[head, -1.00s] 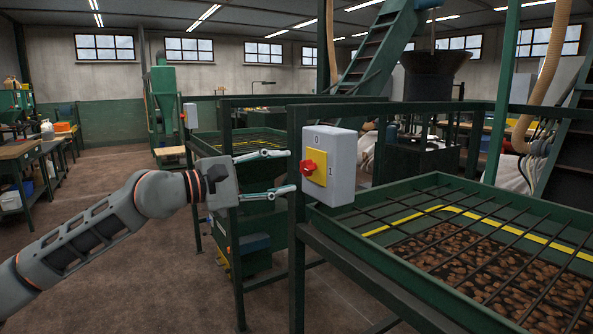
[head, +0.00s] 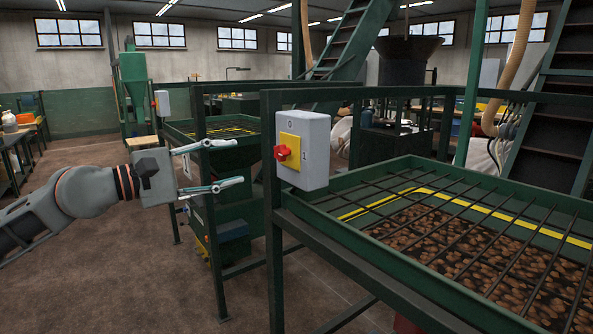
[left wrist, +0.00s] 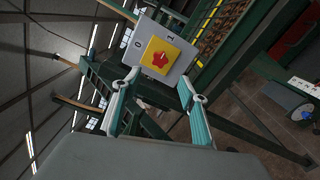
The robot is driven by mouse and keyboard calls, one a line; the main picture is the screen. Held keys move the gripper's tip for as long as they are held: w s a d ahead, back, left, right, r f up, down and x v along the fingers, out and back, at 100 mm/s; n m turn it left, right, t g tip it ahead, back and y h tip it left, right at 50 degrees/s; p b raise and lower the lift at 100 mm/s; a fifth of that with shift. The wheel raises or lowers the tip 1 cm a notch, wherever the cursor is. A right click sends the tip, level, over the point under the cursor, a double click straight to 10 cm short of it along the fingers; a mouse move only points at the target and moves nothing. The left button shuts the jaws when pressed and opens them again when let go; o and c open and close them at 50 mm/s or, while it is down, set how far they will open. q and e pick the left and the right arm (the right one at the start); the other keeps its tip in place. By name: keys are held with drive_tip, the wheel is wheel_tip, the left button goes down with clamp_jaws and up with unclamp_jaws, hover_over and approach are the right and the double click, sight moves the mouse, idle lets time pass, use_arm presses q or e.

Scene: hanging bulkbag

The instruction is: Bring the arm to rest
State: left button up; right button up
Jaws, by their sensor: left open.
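My left gripper (head: 232,165) is open and empty, left of the switch box in the head view. Its two fingers point right, toward the box, with a gap between them and it. In the left wrist view the open fingers (left wrist: 160,93) frame the space below the box. The grey switch box (head: 315,150) is fixed to a green post and has a yellow plate and a red knob (head: 281,153). Marks 0 and 1 show on it. The box also shows in the left wrist view (left wrist: 184,42). My right gripper is not in view.
A green tray (head: 345,235) with a bar grid over brown nuts stands at the right. A second green frame with a grey switch (head: 162,103) stands behind my gripper. Green posts and rails are close to it. The brown floor at the left is clear.

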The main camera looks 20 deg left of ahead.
use_arm(q)
drive_tip(key=s+d+f+n+t+h+p, duration=0.1)
drive_tip(key=s+d+f+n+p, duration=0.1)
drive_tip(key=d+f+n, duration=0.55)
drive_tip(key=s+d+f+n+t+h+p, duration=0.1)
drive_tip(key=s+d+f+n+p, duration=0.15)
drive_tip(key=f+n, duration=0.85)
drive_tip(key=s+a+f+n+g+y+p, duration=0.15)
drive_tip(key=s+f+n+y, duration=0.25)
drive_tip(key=s+f+n, duration=0.55)
drive_tip(key=s+f+n+y+p, duration=0.4)
drive_tip(key=f+n, duration=0.7)
drive_tip(key=n, duration=0.6)
drive_tip(key=s+d+f+n+g+y, duration=0.2)
drive_tip(key=s+f+n+g, duration=0.2)
drive_tip(key=s+f+n, duration=0.4)
drive_tip(key=s+f, duration=0.4)
drive_tip(key=s, duration=0.3)
drive_tip(key=shift+s+f+n, duration=0.15)
drive_tip(key=shift+s+n, duration=0.25)
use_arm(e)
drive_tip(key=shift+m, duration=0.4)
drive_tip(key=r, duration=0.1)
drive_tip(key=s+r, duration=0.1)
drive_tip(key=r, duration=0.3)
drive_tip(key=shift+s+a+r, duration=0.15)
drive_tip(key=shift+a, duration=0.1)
